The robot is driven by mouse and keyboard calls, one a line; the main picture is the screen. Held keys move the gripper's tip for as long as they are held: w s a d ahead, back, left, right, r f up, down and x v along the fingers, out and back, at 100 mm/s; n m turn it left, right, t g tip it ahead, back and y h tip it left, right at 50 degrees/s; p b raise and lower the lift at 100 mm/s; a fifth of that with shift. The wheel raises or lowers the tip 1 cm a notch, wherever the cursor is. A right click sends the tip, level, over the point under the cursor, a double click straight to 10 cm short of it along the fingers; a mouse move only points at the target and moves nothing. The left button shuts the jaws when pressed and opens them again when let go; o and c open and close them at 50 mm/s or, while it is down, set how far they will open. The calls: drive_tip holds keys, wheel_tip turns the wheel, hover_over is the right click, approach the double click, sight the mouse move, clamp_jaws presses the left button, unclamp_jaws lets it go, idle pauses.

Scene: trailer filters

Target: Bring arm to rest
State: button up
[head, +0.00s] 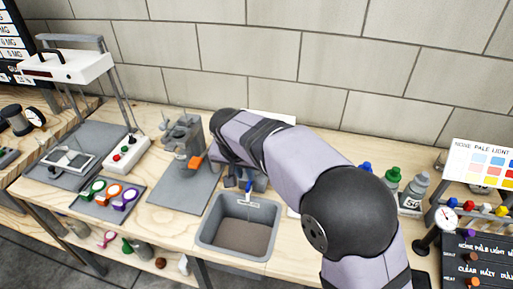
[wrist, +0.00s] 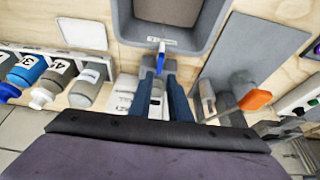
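My arm reaches in from the lower right of the head view, bends at a dark elbow and crosses over the bench (head: 150,118). In that view the forearm largely hides my gripper. In the wrist view two dark blue-grey fingers of my gripper (wrist: 162,72) point towards the grey bin (wrist: 222,12). A narrow blue piece (wrist: 161,52) shows between or just beyond the fingertips, near the bin's rim. I cannot tell whether the fingers touch it. The bin also shows in the head view (head: 207,225), below the forearm, with a brown-grey bottom.
A clamp fixture (head: 183,135) with an orange part stands left of the forearm. A tray of coloured rings (head: 125,207) and a white press (head: 68,66) are further left. Numbered bottles (head: 413,190), a colour chart (head: 484,168) and a gauge (head: 446,217) stand at the right. A block wall is behind.

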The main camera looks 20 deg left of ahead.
drive_tip(key=s+d+g+p, duration=0.1)
drive_tip(key=s+d+p, duration=0.1)
drive_tip(key=d, duration=0.8)
drive_tip(key=s+d+g+p, duration=0.1)
drive_tip(key=s+d+p, duration=0.15)
drive_tip(key=d, duration=0.75)
drive_tip(key=s+d+f+g+p, duration=0.1)
drive_tip(key=s+d+f+g, duration=0.1)
drive_tip(key=s+d, duration=1)
drive_tip(key=s, duration=0.4)
drive_tip(key=shift+s+d+g+p, duration=0.15)
drive_tip(key=shift+d+g+p, duration=0.15)
drive_tip(key=shift+p, duration=0.1)
